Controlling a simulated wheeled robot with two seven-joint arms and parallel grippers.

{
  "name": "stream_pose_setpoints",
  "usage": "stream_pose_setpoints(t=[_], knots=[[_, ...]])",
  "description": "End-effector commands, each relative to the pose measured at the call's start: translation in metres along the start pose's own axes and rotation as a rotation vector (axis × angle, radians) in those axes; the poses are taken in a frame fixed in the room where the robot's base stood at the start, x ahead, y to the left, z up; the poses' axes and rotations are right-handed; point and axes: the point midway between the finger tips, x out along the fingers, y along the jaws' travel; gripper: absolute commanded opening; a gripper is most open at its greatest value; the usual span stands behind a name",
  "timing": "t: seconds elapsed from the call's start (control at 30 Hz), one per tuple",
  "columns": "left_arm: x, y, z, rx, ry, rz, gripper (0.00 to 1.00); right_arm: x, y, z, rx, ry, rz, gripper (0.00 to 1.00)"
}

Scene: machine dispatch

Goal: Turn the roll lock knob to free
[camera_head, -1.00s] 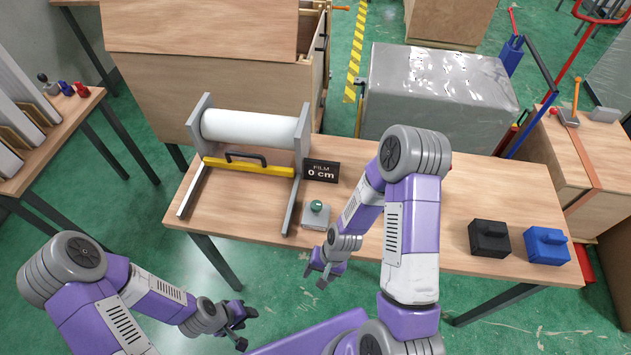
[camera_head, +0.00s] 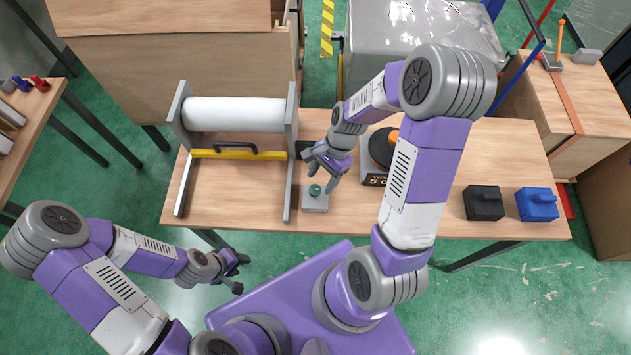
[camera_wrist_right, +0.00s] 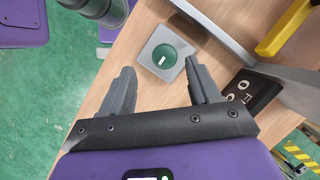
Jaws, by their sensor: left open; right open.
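The roll lock knob (camera_head: 315,190) is a round green knob on a small grey square plate (camera_head: 314,206) near the table's front edge. In the right wrist view the knob (camera_wrist_right: 164,56) shows a short white mark on its face and lies beyond the fingertips, between their lines. My right gripper (camera_head: 323,181) is open and empty, just above and behind the knob, apart from it as far as I can tell. In the wrist view its two fingers (camera_wrist_right: 161,78) are spread wide. My left gripper (camera_head: 241,273) is open and empty, off the table's front edge at lower left.
A white film roll (camera_head: 235,115) sits in a grey frame with a yellow handled bar (camera_head: 238,154) left of the knob. A dark display (camera_wrist_right: 250,90) is beside the plate. An orange-topped dark round device (camera_head: 382,147), black block (camera_head: 484,203) and blue block (camera_head: 537,205) stand right.

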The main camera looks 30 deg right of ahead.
Motion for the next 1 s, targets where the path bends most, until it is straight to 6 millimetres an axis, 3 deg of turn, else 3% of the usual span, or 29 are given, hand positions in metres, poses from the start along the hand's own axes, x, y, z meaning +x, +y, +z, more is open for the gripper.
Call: stream_pose_setpoints(t=[0.23,0.63,0.9,1.0], knots=[[0.005,-0.002,-0.002,0.0,0.003,0.0,0.43,0.036,0.0,0.0,-0.001,-0.002,0.003,0.62],[0.005,-0.002,-0.001,0.0,0.003,0.0,0.43,0.043,-0.001,0.0,-0.002,0.0,-0.001,0.6],[0.005,-0.002,-0.001,0.0,0.003,0.0,0.43,0.043,-0.001,0.0,-0.002,0.0,-0.001,0.19],[0.005,-0.002,-0.001,0.0,0.003,0.0,0.43,0.043,-0.001,0.001,-0.002,0.0,-0.001,0.07]])
